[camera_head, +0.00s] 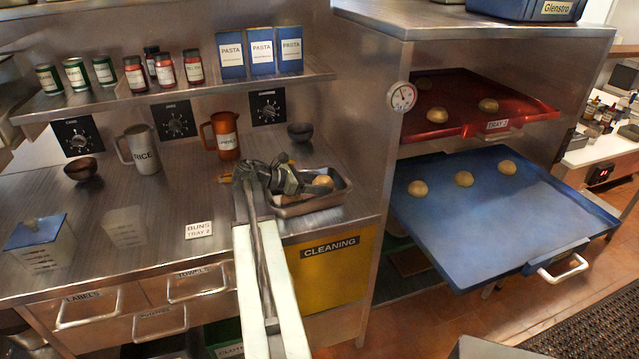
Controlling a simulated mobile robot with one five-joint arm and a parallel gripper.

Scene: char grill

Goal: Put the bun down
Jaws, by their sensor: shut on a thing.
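My gripper (312,184) is over a small steel pan (335,197) on the steel counter. It is shut on a round tan bun (323,181), which shows just past the fingertips. The bun is inside the pan's outline; I cannot tell whether it touches the pan floor. The gripper hides part of the pan. A card (199,229) reading "BUNS TRAY 2" lies on the counter, left of my arm. Three buns sit on the pulled-out blue tray (530,218), in a row towards its back. Three more sit on the red tray (535,105) above, labelled "TRAY 2".
An orange jug (224,136), a "RICE" jug (141,149) and dark bowls (81,169) (300,132) stand behind on the counter. A blue-topped container (35,240) is at left. A shelf (180,90) with tins and pasta boxes overhangs. The blue tray's front is bare.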

